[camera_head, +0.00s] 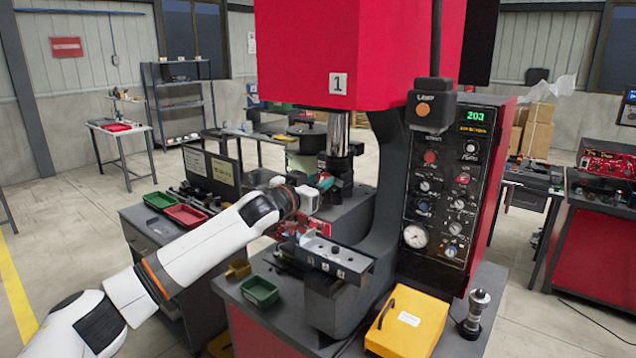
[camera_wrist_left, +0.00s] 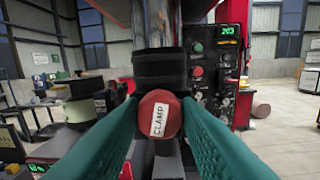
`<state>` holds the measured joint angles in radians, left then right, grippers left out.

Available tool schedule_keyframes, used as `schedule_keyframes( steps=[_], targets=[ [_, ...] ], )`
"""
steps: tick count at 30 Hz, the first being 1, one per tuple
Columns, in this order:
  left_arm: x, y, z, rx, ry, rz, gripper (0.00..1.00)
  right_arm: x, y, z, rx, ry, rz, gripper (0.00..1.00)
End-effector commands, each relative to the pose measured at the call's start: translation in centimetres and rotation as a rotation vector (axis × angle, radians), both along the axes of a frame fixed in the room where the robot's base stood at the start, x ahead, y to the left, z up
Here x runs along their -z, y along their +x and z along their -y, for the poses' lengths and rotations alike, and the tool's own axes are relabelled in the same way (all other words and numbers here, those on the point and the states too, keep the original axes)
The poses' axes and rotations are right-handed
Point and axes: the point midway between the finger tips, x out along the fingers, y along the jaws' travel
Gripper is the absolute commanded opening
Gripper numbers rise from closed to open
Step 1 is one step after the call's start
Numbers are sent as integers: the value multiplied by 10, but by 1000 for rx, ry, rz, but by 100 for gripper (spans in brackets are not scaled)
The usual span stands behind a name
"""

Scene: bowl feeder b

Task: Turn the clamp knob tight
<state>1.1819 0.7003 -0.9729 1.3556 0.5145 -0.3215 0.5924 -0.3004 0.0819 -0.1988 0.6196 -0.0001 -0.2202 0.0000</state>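The clamp knob (camera_wrist_left: 160,114) is a round red knob with a white label reading CLAMP. It sits at the centre of the left wrist view, in front of a dark cylinder (camera_wrist_left: 160,70). My left gripper (camera_wrist_left: 160,108) has its two green fingers on either side of the knob, their tips against its sides. In the head view the left gripper (camera_head: 326,182) reaches in from the left to the press column (camera_head: 340,135). The knob cannot be made out clearly there. My right gripper is not in view.
A red press head (camera_head: 360,50) hangs above. A control panel (camera_head: 440,185) stands to the right. A grey block with a slotted top (camera_head: 330,255), a yellow box (camera_head: 407,322) and a green bin (camera_head: 260,291) are on the bench below. Red (camera_head: 186,215) and green bins (camera_head: 160,201) stand left.

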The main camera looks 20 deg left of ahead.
Motion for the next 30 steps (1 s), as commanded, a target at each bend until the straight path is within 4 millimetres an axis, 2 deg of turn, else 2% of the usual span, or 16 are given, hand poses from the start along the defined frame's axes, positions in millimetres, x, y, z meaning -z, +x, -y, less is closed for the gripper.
schedule_keyframes(
  steps=[8,14,30],
  targets=[
    [-1,0,0,-1,18,6,8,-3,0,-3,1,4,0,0],
    [-2,0,0,-1,94,33,8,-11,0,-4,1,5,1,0],
    [-2,0,0,-1,542,196,8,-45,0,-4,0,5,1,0]
  ],
)
